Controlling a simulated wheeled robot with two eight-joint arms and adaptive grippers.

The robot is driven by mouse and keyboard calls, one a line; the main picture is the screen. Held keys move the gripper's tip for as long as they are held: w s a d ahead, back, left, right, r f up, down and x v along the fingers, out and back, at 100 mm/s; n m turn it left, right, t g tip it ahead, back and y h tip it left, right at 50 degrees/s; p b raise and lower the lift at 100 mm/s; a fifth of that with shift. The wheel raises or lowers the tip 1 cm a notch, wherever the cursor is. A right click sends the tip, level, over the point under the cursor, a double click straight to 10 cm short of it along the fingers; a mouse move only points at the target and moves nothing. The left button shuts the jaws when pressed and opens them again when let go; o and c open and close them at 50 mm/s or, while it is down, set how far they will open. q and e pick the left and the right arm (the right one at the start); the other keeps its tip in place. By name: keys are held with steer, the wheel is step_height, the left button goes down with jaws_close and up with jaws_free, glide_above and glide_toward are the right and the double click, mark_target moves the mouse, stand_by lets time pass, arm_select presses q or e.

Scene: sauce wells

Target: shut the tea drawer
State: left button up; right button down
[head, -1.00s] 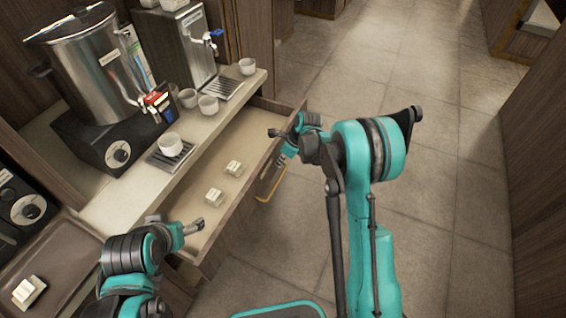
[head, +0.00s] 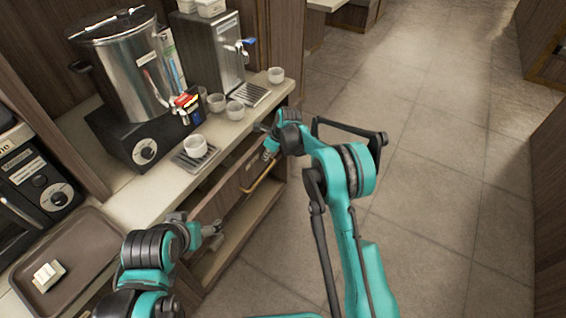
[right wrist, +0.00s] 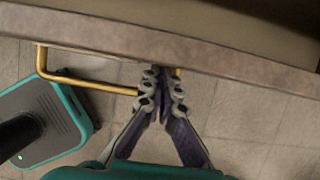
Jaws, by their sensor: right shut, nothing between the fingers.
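The tea drawer (head: 238,181), a dark wooden front with a brass handle (head: 262,178), is mostly in under the counter in the head view. In the right wrist view the top edge of its front (right wrist: 235,62) crosses the picture, with a pale surface behind it. My right gripper (head: 266,130) is shut and empty; in the wrist view its fingertips (right wrist: 161,76) are at the drawer front, beside the brass handle (right wrist: 90,83). Whether they touch it I cannot tell. My left gripper (head: 212,232) hovers by the counter's front edge, its finger opening unclear.
The counter carries a steel urn (head: 128,70), a second dispenser (head: 212,50), several white cups (head: 195,145) and a drip tray (head: 197,160). A brown tray (head: 85,238) with a cream block (head: 49,275) is at lower left. The tiled floor (head: 430,130) at right is clear.

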steer(key=w+a, duration=0.1)
steer(key=a, duration=0.1)
steer(key=w+a, duration=0.3)
steer(key=a, duration=0.1)
steer(key=shift+w, duration=0.2)
arm_select(q)
steer(key=shift+r, duration=0.3)
arm_select(e)
steer(key=shift+w+a+r, duration=0.1)
steer(key=shift+a, duration=0.05)
arm_select(q)
steer(key=shift+d, duration=0.1)
arm_select(e)
steer(key=shift+a, duration=0.1)
